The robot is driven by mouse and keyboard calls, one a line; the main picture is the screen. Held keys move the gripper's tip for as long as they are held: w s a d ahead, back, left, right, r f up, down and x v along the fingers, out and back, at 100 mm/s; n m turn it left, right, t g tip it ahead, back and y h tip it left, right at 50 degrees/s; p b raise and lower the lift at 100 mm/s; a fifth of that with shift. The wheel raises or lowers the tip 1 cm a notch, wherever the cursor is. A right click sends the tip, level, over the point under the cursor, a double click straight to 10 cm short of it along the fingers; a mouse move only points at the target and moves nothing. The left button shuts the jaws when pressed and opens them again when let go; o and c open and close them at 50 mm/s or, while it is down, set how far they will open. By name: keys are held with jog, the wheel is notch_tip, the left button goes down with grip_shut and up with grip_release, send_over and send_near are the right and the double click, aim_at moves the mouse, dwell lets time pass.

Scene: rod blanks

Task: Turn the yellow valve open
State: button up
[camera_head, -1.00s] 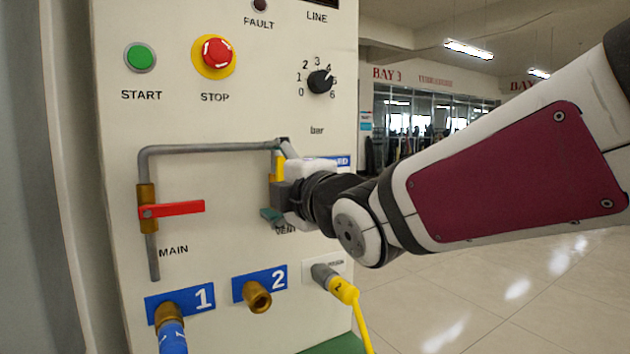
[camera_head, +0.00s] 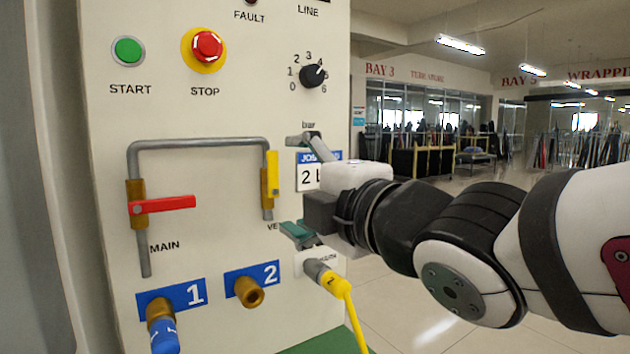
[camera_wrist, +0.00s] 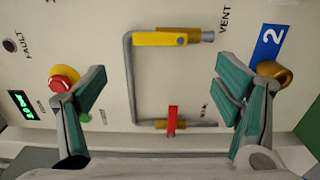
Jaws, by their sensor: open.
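The yellow valve handle (camera_head: 272,173) is on the VENT leg of the grey pipe, on the pale panel. It stands upright, in line with that leg. In the wrist view the yellow handle (camera_wrist: 160,39) lies along the pipe, above the space between my fingers. My gripper (camera_head: 300,188) is to the right of the handle and apart from it in the head view. Its teal-padded fingers are spread wide and empty in the wrist view (camera_wrist: 165,85).
A red MAIN handle (camera_head: 162,204) sits crosswise on the left leg. The green START button (camera_head: 128,50), red STOP button (camera_head: 207,46) and black bar knob (camera_head: 313,76) are above. Ports 1 (camera_head: 160,308) and 2 (camera_head: 249,291) and a yellow-cabled plug (camera_head: 328,278) are below.

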jog(key=shift+v, duration=0.85)
jog(key=shift+d, duration=0.1)
jog(key=s+d+f+m+g+h, duration=0.2)
jog(key=d+f+m+h, duration=0.3)
jog(key=d+f+m, duration=0.25)
jog(key=s+d+f+m+g+h, duration=0.2)
jog(key=d+f+m+h, duration=0.3)
jog(key=d, duration=0.4)
jog(key=s+d+f+m+g, duration=0.2)
jog(key=s+f+m+g, duration=0.35)
jog(key=s, duration=0.55)
jog(key=s+d+f+m+g, duration=0.3)
jog(key=s+f+m+g, duration=0.3)
jog(key=s, duration=0.5)
notch_tip(320, 180, up, 26)
jog(key=m+t+p, duration=0.1)
jog(key=t+p, duration=0.3)
jog(key=p, duration=1.9)
jog(key=shift+f+t, duration=0.25)
jog(key=shift+t, duration=0.1)
jog(key=shift+d, duration=0.1)
